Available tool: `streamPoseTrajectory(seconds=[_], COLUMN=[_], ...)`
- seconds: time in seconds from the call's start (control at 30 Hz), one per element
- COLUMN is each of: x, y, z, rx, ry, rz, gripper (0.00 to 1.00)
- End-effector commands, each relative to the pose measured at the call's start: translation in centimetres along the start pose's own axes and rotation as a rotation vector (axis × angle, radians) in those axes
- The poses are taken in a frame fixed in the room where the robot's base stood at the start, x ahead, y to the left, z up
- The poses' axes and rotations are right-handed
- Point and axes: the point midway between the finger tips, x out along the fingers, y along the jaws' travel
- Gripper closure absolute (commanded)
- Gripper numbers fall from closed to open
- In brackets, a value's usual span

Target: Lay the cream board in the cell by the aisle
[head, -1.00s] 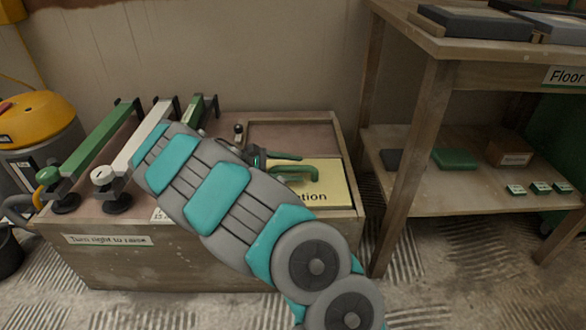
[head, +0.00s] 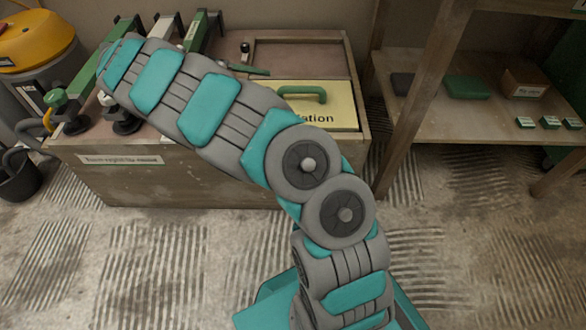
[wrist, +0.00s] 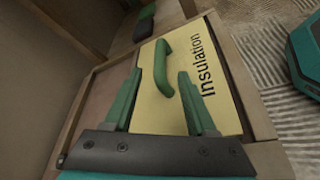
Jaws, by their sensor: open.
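The cream board (head: 290,118), marked "Insulation", has a green handle (head: 317,90) on top. It lies looking flat in the front right cell of the wooden bench's top; its left edge is partly behind my arm. In the wrist view the board (wrist: 209,54) fills the middle, with its handle (wrist: 161,68) beyond my fingertips. My gripper (wrist: 157,78) is open and empty. In the head view one green finger (head: 250,70) shows left of the handle and apart from it; the rest is hidden behind my arm.
An empty recessed cell (head: 298,56) lies behind the board. Clamp-like rails (head: 160,50) stand on the bench's left part. A wooden shelf unit (head: 425,115) stands close on the right. A yellow-topped vacuum (head: 35,45) is at the left. Ridged floor in front is open.

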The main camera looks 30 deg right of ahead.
Motion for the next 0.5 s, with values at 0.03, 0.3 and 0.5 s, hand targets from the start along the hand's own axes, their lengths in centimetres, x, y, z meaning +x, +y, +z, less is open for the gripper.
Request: streamPoseTrajectory(seconds=[0.03,0.3,0.5], x=[0.3,3.9,6.1], y=[0.2,-0.9,-4.2], z=[0.9,8.9,14.3], rx=[0.015,0.156,0.263], ry=[-0.001,0.031,0.094], rz=[-0.012,-0.186,-0.35], gripper=[0.43,0.43,0.43])
